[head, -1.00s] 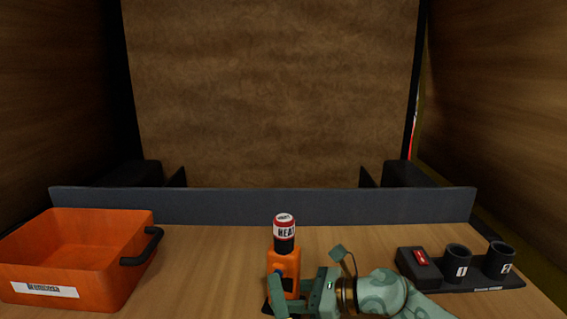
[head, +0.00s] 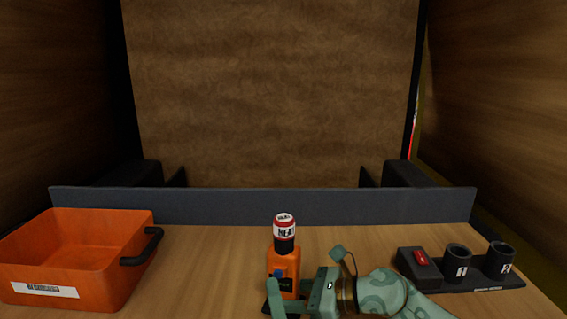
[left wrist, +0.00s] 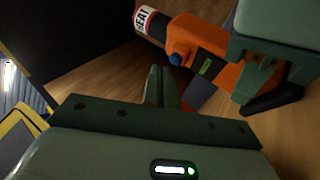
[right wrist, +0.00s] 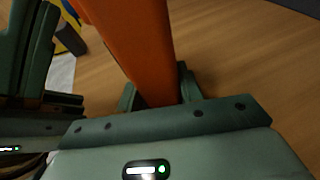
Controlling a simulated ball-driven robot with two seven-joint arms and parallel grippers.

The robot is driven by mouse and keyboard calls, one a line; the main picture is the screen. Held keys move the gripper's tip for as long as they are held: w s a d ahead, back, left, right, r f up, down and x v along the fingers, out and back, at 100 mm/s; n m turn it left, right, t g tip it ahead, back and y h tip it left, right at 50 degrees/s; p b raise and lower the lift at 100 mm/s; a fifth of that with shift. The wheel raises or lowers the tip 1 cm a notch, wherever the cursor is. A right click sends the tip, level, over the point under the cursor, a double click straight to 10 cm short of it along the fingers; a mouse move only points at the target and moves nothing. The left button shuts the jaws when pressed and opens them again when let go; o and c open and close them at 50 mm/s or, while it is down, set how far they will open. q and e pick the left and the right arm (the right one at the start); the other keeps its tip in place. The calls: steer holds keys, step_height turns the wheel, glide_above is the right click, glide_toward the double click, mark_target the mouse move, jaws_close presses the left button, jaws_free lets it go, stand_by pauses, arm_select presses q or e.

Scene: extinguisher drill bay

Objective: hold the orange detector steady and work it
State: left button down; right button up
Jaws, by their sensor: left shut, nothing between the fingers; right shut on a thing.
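The orange detector (head: 284,260) stands upright at the near middle of the table, with a red and white "HEAT" cap on a black neck. A blue button (head: 290,272) and a dark screen show on its front. My right gripper (head: 318,292) is shut on its body from the right; the right wrist view shows the orange body (right wrist: 133,45) between the fingers. My left gripper (head: 273,292) is shut and empty, just in front and left of the detector. In the left wrist view its closed fingers (left wrist: 161,88) are apart from the button (left wrist: 178,57). The detector's foot is partly hidden.
An orange tray (head: 125,285) with a black handle and white label stands at left. At right, a black holder (head: 485,287) carries a red switch (head: 421,257) and two numbered cups. A low grey barrier (head: 220,205) runs along the back. The table between is clear.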

arm_select(q)
steer(key=s, duration=0.2)
steer(key=s+a, duration=0.1)
steer(key=s, duration=0.2)
steer(key=shift+s+a, duration=0.3)
steer(key=shift+a, duration=0.1)
arm_select(e)
steer(key=o, duration=1)
